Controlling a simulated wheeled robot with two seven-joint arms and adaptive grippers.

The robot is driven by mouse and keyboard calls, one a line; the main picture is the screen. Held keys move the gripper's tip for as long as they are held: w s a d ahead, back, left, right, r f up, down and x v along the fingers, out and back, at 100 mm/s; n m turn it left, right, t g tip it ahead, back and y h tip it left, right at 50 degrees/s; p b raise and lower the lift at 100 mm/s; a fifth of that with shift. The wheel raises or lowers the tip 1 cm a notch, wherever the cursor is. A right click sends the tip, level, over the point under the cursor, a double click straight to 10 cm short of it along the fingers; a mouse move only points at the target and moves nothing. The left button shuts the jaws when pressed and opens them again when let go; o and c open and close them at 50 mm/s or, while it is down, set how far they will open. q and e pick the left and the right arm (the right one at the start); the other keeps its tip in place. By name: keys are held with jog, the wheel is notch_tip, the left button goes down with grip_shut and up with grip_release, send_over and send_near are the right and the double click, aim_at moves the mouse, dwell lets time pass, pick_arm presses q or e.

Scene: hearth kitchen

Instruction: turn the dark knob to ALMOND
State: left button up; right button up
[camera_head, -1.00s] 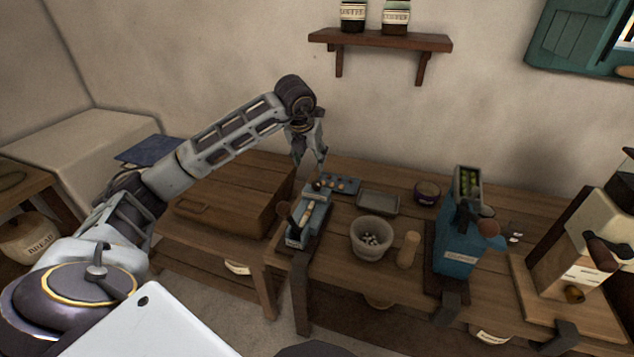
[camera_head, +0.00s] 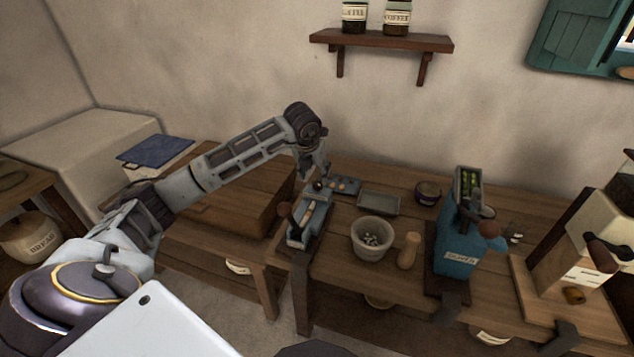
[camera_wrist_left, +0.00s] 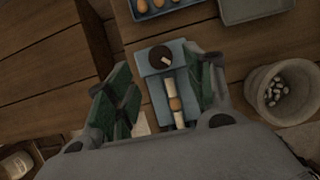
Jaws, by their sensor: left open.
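The dark knob (camera_wrist_left: 159,57) is round with a pale mark, on the blue-grey end of a small bench device (camera_wrist_left: 150,88). In the head view the device (camera_head: 308,224) stands at the left of the work table, and the knob (camera_head: 318,184) shows just below my fingers. My left gripper (camera_head: 316,173) points down over that end of the device. In the left wrist view its green-padded fingers (camera_wrist_left: 166,88) are spread on either side of the device, with nothing between them gripped. The ALMOND label cannot be read. My right gripper is not in view.
A blue tray with brown nuts (camera_head: 344,186) lies behind the device. A grey tray (camera_head: 379,204), a bowl of pale pieces (camera_head: 371,238) and a wooden pestle (camera_head: 409,250) stand to the right. A blue grinder (camera_head: 459,245) is farther right; a wooden box (camera_head: 235,207) is left.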

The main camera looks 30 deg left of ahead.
aim_at(318, 183)
pick_arm(q)
jog(key=x, duration=0.4)
jog(key=shift+w+f, duration=0.1)
jog(key=shift+f, duration=0.15)
jog(key=shift+w+a+f, duration=0.1)
jog(key=shift+w+f, duration=0.2)
jog(key=shift+f, duration=0.3)
jog(key=shift+w+f, duration=0.1)
jog(key=shift+f, duration=0.2)
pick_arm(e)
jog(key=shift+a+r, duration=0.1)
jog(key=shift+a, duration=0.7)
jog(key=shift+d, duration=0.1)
pick_arm(q)
jog(key=shift+c, duration=0.7)
jog(key=c, duration=0.8)
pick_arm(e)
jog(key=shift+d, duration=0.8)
